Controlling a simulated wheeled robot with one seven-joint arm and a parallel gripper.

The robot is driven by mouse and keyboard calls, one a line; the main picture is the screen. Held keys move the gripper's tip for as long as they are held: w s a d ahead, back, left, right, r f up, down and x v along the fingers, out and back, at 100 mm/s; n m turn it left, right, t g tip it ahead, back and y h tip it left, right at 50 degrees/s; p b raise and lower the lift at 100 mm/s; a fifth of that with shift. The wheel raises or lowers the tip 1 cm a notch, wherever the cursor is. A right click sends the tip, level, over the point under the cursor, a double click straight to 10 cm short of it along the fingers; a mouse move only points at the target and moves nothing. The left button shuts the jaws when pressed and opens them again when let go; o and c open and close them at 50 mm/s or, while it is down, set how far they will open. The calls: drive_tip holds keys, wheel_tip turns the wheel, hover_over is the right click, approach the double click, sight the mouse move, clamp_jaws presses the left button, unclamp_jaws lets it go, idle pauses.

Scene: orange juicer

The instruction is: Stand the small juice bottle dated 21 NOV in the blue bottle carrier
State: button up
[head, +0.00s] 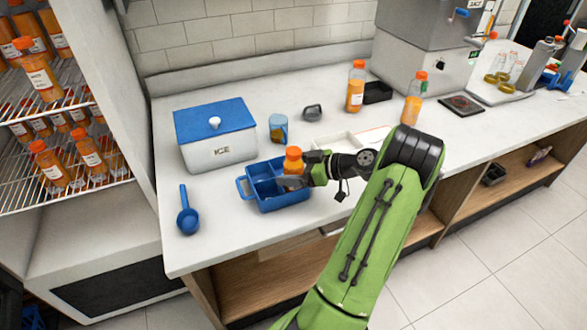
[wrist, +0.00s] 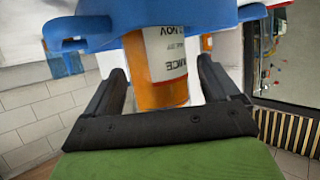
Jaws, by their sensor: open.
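The blue bottle carrier (head: 280,205) stands on the counter near its front edge; its blue wall also fills the top of the wrist view (wrist: 85,30). A small orange juice bottle (head: 293,160) with an orange cap is upright at the carrier's right rear part, apparently inside a compartment; its base is hidden. In the wrist view the bottle (wrist: 163,92) has a white label showing NOV and JUICE; the day number is not readable. My gripper (head: 303,175) is at the carrier's right side, open, with its fingers (wrist: 160,75) on either side of the bottle.
A white ice box (head: 222,150) with a blue lid, a blue cup (head: 278,128) and a blue scoop (head: 187,215) stand around the carrier. Larger juice bottles (head: 355,87) (head: 413,98) stand further back. A shelf of bottles (head: 45,165) is at left.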

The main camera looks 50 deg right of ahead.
drive_tip(key=p+v, duration=0.2)
drive_tip(key=v, duration=1)
